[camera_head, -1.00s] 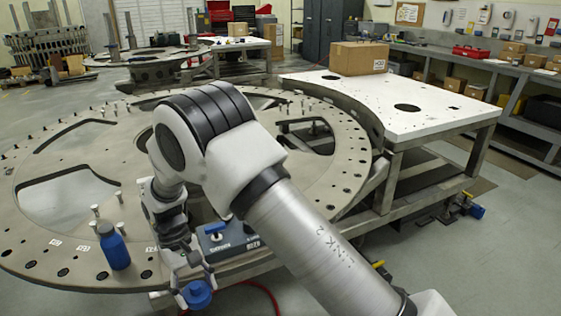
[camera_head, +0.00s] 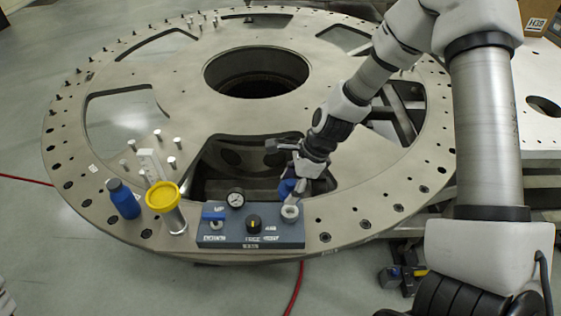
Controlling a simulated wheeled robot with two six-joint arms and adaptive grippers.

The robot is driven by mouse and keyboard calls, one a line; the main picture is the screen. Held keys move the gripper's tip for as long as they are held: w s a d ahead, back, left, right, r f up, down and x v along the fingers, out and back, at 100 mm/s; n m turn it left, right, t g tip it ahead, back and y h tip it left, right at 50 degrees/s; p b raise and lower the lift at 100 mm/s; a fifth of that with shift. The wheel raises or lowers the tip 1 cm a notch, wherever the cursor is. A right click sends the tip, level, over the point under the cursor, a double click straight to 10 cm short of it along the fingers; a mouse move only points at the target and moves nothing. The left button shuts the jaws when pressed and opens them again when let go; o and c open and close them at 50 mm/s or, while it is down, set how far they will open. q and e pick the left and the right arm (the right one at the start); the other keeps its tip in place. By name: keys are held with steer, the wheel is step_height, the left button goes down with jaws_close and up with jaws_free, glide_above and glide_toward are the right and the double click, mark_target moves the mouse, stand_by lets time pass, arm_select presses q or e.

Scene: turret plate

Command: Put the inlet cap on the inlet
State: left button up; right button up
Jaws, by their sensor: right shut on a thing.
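The inlet (camera_head: 290,212) is a pale round fitting with a dark opening, on the right end of the blue-grey control box (camera_head: 250,236). My right gripper (camera_head: 291,176) reaches in from the upper right and is shut on the blue inlet cap (camera_head: 286,189). In the picture the cap is just behind and above the inlet, apart from it as far as I can tell. The gripper's fingers and link partly hide the cap. My left gripper is not in view.
A red hose (camera_head: 295,288) runs below.

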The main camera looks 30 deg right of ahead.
steer(key=shift+w+a+m, duration=0.1)
steer(key=shift+w+m, duration=0.05)
steer(key=shift+m, duration=0.15)
steer(key=shift+f, duration=0.2)
steer(key=b, duration=0.7)
glide_above(286, 212)
steer(key=f, duration=0.6)
steer(key=shift+s+d, duration=0.35)
steer(key=shift+s, duration=0.05)
steer(key=shift+d+f, duration=0.1)
steer(key=shift+f, duration=0.25)
steer(key=shift+a, duration=0.2)
steer(key=shift+f, duration=0.1)
steer(key=shift+f+b, duration=1.1)
steer(key=shift+f, duration=0.05)
